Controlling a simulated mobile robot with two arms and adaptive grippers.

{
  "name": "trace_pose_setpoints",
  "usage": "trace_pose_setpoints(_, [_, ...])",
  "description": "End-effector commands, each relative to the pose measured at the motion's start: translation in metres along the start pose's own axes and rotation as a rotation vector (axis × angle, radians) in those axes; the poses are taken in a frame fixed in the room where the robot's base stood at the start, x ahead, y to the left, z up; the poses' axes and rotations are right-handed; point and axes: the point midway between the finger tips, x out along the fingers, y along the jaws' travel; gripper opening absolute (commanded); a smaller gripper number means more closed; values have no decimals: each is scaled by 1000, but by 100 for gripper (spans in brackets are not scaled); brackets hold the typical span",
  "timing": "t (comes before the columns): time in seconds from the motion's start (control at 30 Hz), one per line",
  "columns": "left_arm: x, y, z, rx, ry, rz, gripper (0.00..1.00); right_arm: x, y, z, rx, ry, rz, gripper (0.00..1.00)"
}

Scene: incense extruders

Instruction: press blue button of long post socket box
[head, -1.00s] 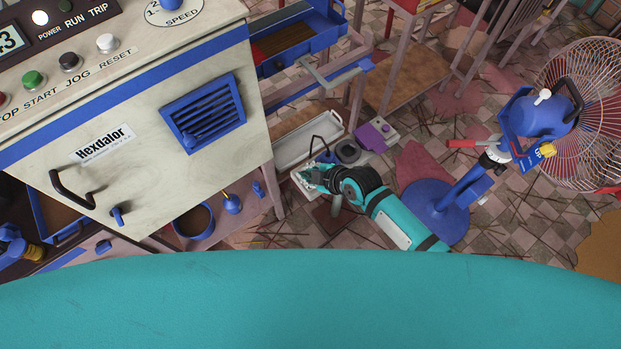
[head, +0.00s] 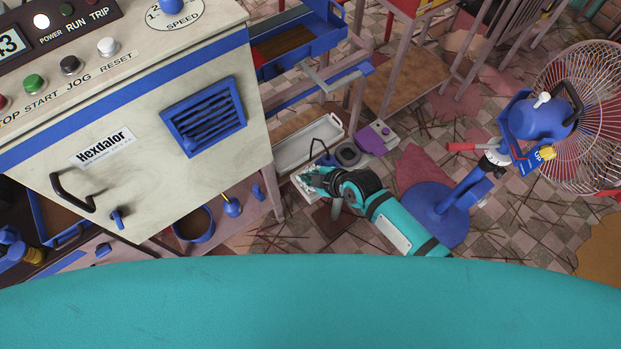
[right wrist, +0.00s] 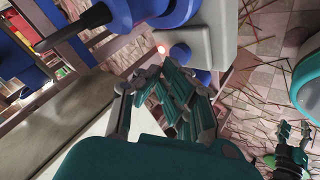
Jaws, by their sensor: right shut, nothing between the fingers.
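In the right wrist view a pale box (right wrist: 218,35) stands beyond the fingers, with a blue button (right wrist: 180,53) and a small glowing red light (right wrist: 160,48) beside it. I take it for the socket box; its post is not clear. My right gripper (right wrist: 166,72) is shut and empty, its fingertips close to the button and light; contact cannot be told. In the head view my right gripper (head: 312,178) is low by the machine, over a small whitish box (head: 303,190) that it partly hides. My left gripper (right wrist: 292,132) shows small at lower right, fingers apart.
The Hexdalor machine (head: 140,130) fills the left. A purple box (head: 376,138) and a pale tray (head: 305,145) lie beyond my right gripper. A blue fan (head: 540,120) stands at right. Floor tiles (head: 500,245) carry scattered sticks.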

Motion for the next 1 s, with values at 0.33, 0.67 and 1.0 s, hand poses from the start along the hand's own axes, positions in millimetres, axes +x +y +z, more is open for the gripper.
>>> trace_pose_setpoints(0.33, [1, -1, 0, -1, 1, -1, 40, 1, -1, 1, 0, 0, 0, 0])
trace_pose_setpoints(0.67, [6, -1, 0, -1, 1, -1, 40, 6, -5, 5, -1, -1, -1, 0])
trace_pose_setpoints(1.0, [2, -1, -1, -1, 1, -1, 40, 4, -3, 3, 0, -2, -1, 0])
